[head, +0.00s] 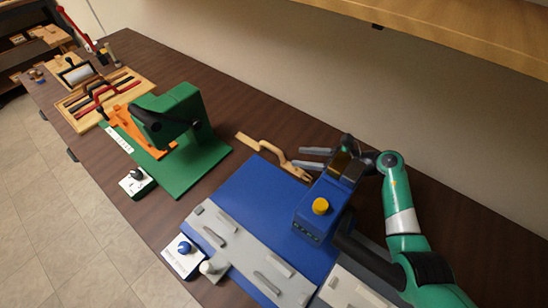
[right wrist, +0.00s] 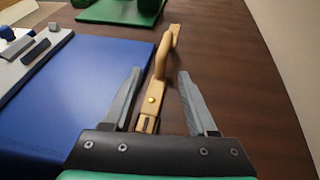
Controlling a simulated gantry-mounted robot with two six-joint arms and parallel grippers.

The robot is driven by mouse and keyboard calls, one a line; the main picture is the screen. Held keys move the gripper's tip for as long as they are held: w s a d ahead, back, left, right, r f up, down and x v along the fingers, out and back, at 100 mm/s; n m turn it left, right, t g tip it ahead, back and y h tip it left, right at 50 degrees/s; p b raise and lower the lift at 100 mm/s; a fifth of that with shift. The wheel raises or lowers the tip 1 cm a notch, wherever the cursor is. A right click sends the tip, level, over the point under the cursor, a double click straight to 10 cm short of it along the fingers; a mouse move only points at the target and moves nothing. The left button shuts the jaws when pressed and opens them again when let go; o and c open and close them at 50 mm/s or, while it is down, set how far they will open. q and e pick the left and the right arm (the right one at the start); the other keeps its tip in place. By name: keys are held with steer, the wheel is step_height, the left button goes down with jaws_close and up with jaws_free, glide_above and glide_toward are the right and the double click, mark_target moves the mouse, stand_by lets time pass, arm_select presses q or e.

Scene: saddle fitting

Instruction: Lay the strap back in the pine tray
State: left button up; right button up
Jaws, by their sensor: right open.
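A tan strap (head: 275,151) with a raised hump lies on the dark bench beside the blue plate. In the right wrist view the strap (right wrist: 160,70) runs away between my two fingers, its slotted end with a brass stud nearest me. My right gripper (head: 298,157) is open around or just above the strap's near end; it also shows in the right wrist view (right wrist: 159,73). Contact cannot be told. The pine tray (head: 74,107) is at the far left, with dark and red straps in it. My left gripper is not in view.
A green press (head: 180,135) with an orange bed stands between the strap and the tray. A blue machine (head: 325,205) with a yellow knob and blue plate (head: 255,195) are near my right arm. A wooden shelf (head: 470,35) overhangs the back. Bare bench lies behind the strap.

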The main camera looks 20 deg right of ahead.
mark_target(287, 163)
steer(key=shift+w+a+f, duration=0.2)
steer(key=shift+w+a, duration=0.05)
steer(key=shift+w, duration=0.05)
steer(key=b+x, duration=0.1)
steer(key=x, duration=0.1)
steer(key=b+x, duration=0.2)
steer(key=shift+w+a+f, duration=0.1)
steer(key=shift+w+f, duration=0.05)
steer(key=shift+f, duration=0.3)
steer(key=shift+w+a, duration=0.15)
steer(key=shift+w, duration=0.05)
steer(key=shift+r, duration=0.1)
jaws_close()
